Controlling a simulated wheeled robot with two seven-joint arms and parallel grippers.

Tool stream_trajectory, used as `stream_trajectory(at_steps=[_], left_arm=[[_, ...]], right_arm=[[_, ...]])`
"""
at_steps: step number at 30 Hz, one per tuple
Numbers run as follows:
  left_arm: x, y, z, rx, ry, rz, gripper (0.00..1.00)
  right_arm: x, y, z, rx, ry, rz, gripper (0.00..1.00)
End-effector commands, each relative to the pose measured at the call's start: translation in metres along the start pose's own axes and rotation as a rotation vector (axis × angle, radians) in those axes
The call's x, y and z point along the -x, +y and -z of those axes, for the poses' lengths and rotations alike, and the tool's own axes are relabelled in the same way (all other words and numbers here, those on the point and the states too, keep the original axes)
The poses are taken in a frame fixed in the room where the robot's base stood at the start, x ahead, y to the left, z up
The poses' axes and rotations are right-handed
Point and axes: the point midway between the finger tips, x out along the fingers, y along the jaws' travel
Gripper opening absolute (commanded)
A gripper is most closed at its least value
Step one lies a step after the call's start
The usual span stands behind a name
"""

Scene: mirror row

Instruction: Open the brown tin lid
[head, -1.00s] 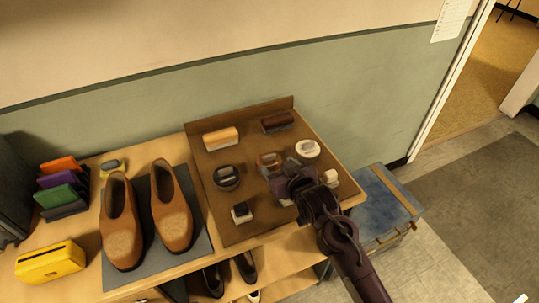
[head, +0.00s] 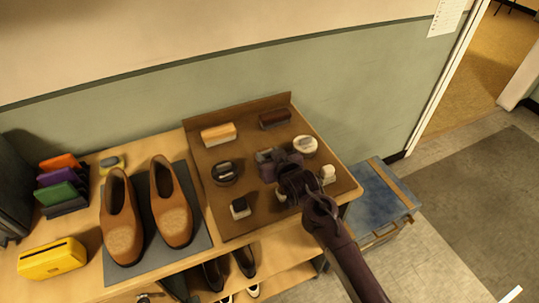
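My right gripper (head: 274,163) is over the middle of the brown tray (head: 243,218), reaching in from the lower right. It covers the spot between the black tin (head: 226,173) and the cream tin (head: 305,146), where the brown tin was seen a second ago. The brown tin and its lid are now hidden or cannot be told apart from the fingers. The fingertips are small and dark, so I cannot tell if they are open or shut, or touching the lid. My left gripper does not show.
Two brushes, one pale (head: 218,134) and one dark (head: 275,119), lie at the tray's back. A small dark bottle (head: 240,208) and a white-topped bottle (head: 327,174) stand nearer. Brown shoes (head: 170,205) stand on a grey mat to the left.

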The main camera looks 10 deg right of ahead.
Motion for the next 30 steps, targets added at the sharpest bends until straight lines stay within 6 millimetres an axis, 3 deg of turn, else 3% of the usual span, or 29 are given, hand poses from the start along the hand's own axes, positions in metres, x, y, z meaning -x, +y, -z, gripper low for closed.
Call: stream_trajectory(at_steps=[1, 7, 14, 30], left_arm=[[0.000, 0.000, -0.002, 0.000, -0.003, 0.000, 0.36], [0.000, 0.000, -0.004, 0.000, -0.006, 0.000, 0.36], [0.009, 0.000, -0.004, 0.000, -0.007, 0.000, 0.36], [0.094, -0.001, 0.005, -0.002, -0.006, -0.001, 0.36]], right_arm=[[0.000, 0.000, 0.000, 0.000, 0.000, 0.000, 0.25], [0.000, 0.000, 0.000, 0.000, 0.000, 0.000, 0.00], [0.001, 0.000, 0.004, 0.000, -0.022, 0.000, 0.00], [-0.003, 0.000, 0.032, 0.000, -0.361, 0.000, 0.00]])
